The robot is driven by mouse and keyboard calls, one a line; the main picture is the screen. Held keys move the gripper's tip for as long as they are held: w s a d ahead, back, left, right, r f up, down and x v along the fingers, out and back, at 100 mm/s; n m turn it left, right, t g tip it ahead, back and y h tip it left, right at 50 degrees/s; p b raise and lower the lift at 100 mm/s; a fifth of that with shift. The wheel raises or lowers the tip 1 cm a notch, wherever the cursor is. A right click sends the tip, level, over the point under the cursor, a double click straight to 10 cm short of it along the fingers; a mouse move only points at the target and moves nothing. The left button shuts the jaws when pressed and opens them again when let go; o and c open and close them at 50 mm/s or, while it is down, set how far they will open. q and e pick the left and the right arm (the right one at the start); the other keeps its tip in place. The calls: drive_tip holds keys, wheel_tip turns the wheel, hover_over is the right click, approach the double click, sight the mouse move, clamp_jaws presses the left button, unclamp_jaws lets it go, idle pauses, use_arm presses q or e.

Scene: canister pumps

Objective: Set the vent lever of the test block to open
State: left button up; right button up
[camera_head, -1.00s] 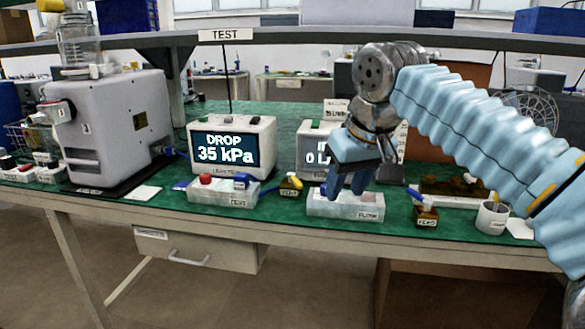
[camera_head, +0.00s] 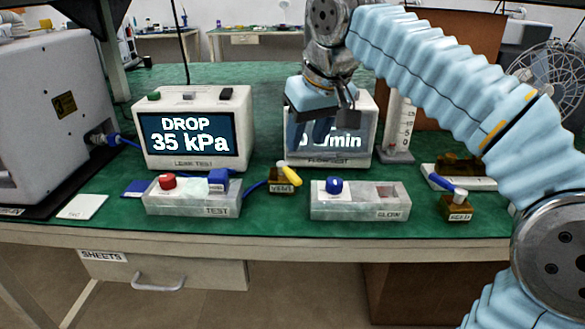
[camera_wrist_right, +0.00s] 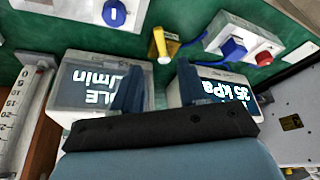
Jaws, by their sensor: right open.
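The vent is a small brass block (camera_head: 283,186) with a yellow lever (camera_head: 291,174), slanting up-left in the head view. The yellow lever also shows in the right wrist view (camera_wrist_right: 162,46). The test block (camera_head: 192,198) is pale, with a red knob (camera_head: 168,181) and a blue knob (camera_head: 218,180); a blue tube runs from it to the brass block. My right gripper (camera_head: 318,132) is open and empty, raised in front of the flow display, above and behind the lever. Its two fingers (camera_wrist_right: 160,88) stand apart in the wrist view. My left gripper is not seen.
The leak test display (camera_head: 194,135) reads DROP 35 kPa. The flow display (camera_head: 352,140) is partly hidden by my gripper. A second pale block (camera_head: 360,203) with a blue knob stands right of the lever. Another brass block (camera_head: 456,207) is farther right.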

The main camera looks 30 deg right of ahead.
sight(294, 176)
drive_tip(key=b+x, duration=0.1)
drive_tip(key=x, duration=0.9)
drive_tip(key=shift+s, duration=0.1)
clamp_jaws()
